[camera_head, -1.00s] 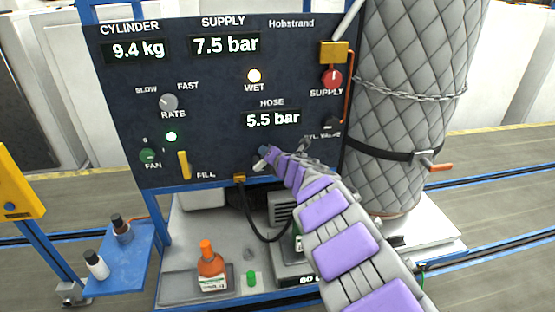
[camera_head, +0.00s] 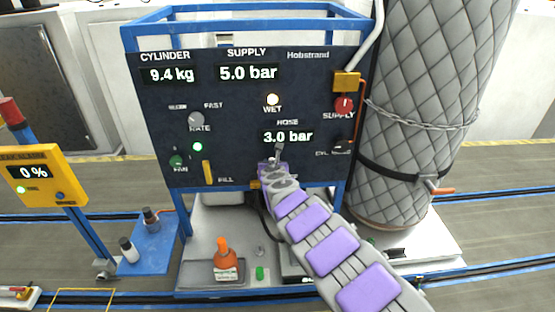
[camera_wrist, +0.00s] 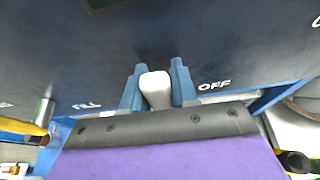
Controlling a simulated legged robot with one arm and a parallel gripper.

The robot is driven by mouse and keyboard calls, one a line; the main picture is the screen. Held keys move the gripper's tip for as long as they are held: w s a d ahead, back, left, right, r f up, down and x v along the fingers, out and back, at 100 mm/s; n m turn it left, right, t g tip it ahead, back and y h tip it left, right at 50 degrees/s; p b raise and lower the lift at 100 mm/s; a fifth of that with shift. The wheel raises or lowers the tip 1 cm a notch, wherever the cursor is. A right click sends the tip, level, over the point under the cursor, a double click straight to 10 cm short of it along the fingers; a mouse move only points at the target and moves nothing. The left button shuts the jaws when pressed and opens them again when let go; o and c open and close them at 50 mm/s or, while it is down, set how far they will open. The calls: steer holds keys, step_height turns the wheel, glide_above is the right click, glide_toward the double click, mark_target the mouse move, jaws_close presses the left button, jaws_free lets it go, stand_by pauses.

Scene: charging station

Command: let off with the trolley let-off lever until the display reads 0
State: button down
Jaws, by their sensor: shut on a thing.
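The trolley's dark panel (camera_head: 240,140) faces me. Its hose display (camera_head: 288,137) reads 3.0 bar, its supply display (camera_head: 248,73) 5.0 bar and its cylinder display (camera_head: 171,75) 9.4 kg. The pale let-off lever (camera_wrist: 155,89) stands between the two blue fingers of my gripper (camera_wrist: 156,84) in the wrist view, beside the visible word OFF. My gripper (camera_head: 272,164) is shut on it at the panel's lower edge. In the head view the lever is mostly hidden by my gripper and arm.
The yellow fill lever (camera_head: 208,172) is just left of my gripper. A red supply knob (camera_head: 344,104) is at upper right, next to a quilted, chained cylinder (camera_head: 420,110). A yellow box (camera_head: 40,177) reads 0 %. An orange bottle (camera_head: 225,262) stands on the trolley base below.

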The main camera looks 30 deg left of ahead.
steer(key=shift+a, duration=0.15)
stand_by(0.5)
steer(key=c, duration=1.2)
jaws_free()
steer(key=shift+o, duration=1.2)
steer(key=shift+a+f, duration=0.1)
steer(key=shift+a, duration=0.1)
steer(key=shift+d, duration=0.1)
